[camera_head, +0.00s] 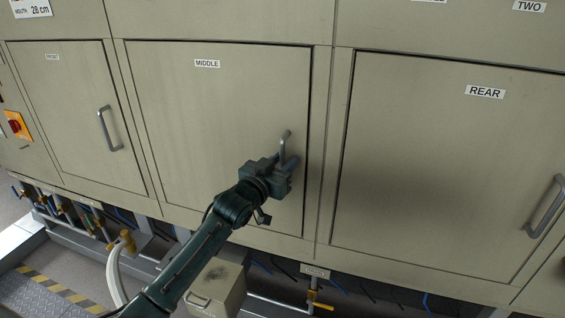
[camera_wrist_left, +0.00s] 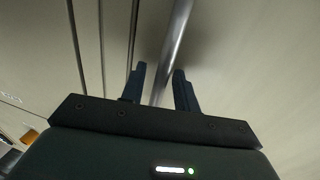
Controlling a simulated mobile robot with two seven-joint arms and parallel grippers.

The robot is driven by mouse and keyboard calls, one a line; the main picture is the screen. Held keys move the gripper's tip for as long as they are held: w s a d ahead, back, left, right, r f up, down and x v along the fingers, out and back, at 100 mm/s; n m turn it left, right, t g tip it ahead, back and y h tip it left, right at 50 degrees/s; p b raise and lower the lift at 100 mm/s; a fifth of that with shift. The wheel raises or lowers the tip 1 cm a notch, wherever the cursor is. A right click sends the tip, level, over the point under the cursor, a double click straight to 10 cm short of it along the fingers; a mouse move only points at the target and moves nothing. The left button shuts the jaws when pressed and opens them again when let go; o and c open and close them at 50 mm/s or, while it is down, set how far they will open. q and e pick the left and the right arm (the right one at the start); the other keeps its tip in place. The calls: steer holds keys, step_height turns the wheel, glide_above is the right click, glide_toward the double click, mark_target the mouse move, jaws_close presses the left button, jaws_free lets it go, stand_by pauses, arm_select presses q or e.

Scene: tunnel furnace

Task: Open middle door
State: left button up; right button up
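The middle door (camera_head: 215,110) is a beige panel labelled MIDDLE in the head view, and it looks shut in its frame. Its grey bar handle (camera_head: 285,146) is near the right edge of the door. My left gripper (camera_head: 290,165) is at the lower part of this handle and hides some of it. In the left wrist view the two dark fingers (camera_wrist_left: 158,88) are apart, with the handle bar (camera_wrist_left: 173,48) running between them. A gap shows beside the bar, so the fingers do not look closed on it. My right gripper is not in view.
The front door (camera_head: 65,110) is on the left and the rear door (camera_head: 440,150) on the right, each with a handle. Below are pipes, yellow valves (camera_head: 318,298) and a beige box (camera_head: 217,286). A red switch (camera_head: 15,125) is at far left.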

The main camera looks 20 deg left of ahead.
arm_select(q)
steer(key=shift+c, duration=0.3)
jaws_close()
stand_by(0.3)
